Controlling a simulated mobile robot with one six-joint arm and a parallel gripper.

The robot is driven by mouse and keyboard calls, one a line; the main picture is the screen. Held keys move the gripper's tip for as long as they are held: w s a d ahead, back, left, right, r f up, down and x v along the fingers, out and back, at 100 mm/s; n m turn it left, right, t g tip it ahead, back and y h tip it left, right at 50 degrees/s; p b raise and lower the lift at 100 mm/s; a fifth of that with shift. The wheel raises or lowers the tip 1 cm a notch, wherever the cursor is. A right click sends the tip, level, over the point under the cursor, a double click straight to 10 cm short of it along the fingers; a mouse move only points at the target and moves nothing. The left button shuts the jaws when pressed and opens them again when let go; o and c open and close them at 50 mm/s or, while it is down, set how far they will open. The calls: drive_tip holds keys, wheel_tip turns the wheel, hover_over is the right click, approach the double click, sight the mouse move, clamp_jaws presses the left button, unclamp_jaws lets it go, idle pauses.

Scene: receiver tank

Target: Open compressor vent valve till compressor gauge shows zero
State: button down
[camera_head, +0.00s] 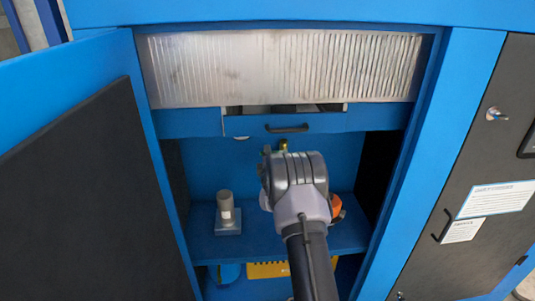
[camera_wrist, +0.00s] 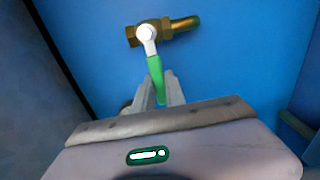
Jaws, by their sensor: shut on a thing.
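The vent valve (camera_wrist: 148,34) is a brass body with a green lever handle (camera_wrist: 156,75), on a blue wall in the wrist view. The lever points down from the valve, across the brass body. My gripper (camera_wrist: 160,82) has its two grey fingers shut on the lower part of the green handle. In the head view a bit of the brass valve (camera_head: 283,145) shows just above my wrist, which hides the fingers and most of the lever. I see no readable compressor gauge in either view.
An open blue door (camera_head: 75,130) stands at the left. A grey cylinder on a square base (camera_head: 226,212) sits on the blue shelf (camera_head: 350,238). An orange part (camera_head: 336,207) is partly behind my arm. A drawer front with a dark handle (camera_head: 288,128) is above the valve.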

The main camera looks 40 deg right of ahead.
drive_tip(key=shift+f, duration=0.1)
drive_tip(key=c, duration=1.4)
unclamp_jaws()
drive_tip(key=p+v, duration=0.3)
drive_tip(key=v, duration=1.4)
drive_tip(key=shift+s, duration=0.25)
